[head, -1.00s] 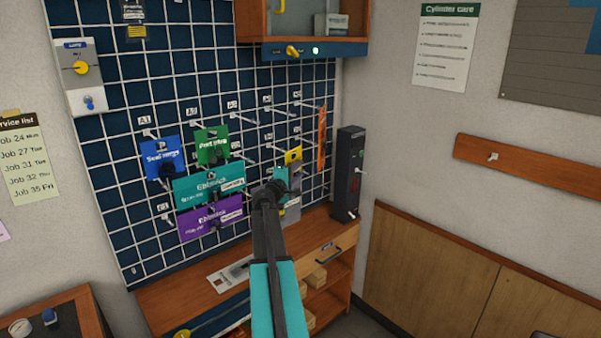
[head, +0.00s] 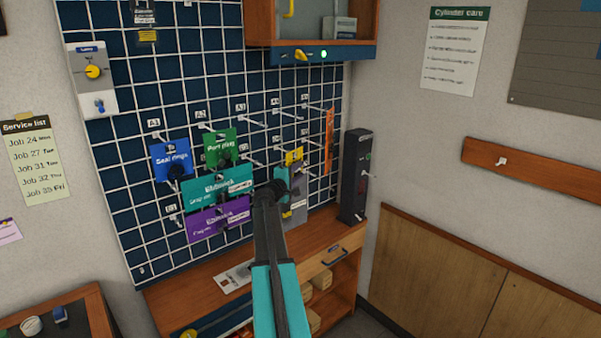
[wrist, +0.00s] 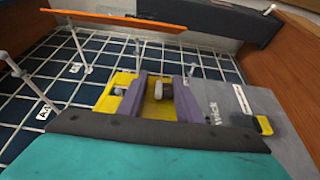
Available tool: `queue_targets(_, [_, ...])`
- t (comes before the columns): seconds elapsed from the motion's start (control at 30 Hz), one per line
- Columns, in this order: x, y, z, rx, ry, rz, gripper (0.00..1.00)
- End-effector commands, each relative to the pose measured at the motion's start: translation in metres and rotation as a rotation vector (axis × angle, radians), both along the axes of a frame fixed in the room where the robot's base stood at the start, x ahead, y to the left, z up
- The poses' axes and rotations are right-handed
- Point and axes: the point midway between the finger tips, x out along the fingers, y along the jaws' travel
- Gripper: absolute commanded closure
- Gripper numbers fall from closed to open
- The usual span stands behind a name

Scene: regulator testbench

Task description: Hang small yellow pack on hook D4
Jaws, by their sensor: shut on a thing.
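The small yellow pack (head: 293,157) shows at the right part of the wall grid in the head view, just above and beyond my gripper (head: 277,187). In the wrist view the yellow pack (wrist: 158,108) sits between the two purple fingers of my gripper (wrist: 163,92), which are shut on it. A pale tab or peg end shows between the fingers. My arm hides much of this area in the head view. Hook D4's label is too small to read.
A grey pack (wrist: 233,115) lies right beside the fingers. An orange panel (head: 328,142) juts from the grid nearby. Blue (head: 171,158), green (head: 220,146), teal (head: 205,188) and purple (head: 205,222) packs hang left. A dark upright box (head: 355,175) stands right.

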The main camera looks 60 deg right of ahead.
Motion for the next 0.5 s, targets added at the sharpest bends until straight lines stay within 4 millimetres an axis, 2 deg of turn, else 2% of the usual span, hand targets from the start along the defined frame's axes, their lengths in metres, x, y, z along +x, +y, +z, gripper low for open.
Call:
queue_targets(0.27, [0.011, -0.004, 0.001, -0.001, 0.001, 0.001, 0.91])
queue_targets(0.5, [0.017, -0.006, -0.006, -0.001, -0.001, 0.0, 0.91])
